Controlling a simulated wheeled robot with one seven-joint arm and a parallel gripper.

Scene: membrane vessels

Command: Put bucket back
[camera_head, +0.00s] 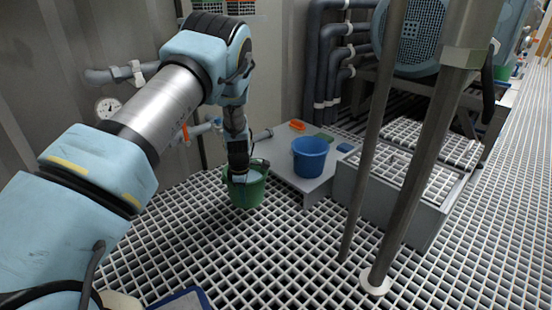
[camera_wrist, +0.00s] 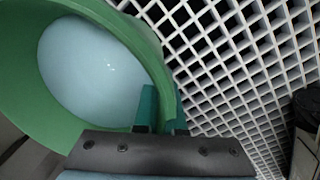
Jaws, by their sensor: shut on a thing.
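A green bucket (camera_head: 247,192) is in the middle of the head view, over the white floor grating and just left of a low grey platform. I cannot tell if its base touches the grating. My gripper (camera_head: 239,174) points down at the bucket and is shut on its rim. In the wrist view my gripper's fingers (camera_wrist: 162,110) pinch the rim of the green bucket (camera_wrist: 150,45), which fills the upper left. A smooth pale-blue surface, perhaps liquid, shows inside it. The fingertips are partly hidden in the head view.
Metal posts (camera_head: 415,150) rise at the right. Grating in front of the bucket is clear. Pipes and a gauge (camera_head: 109,108) line the wall.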

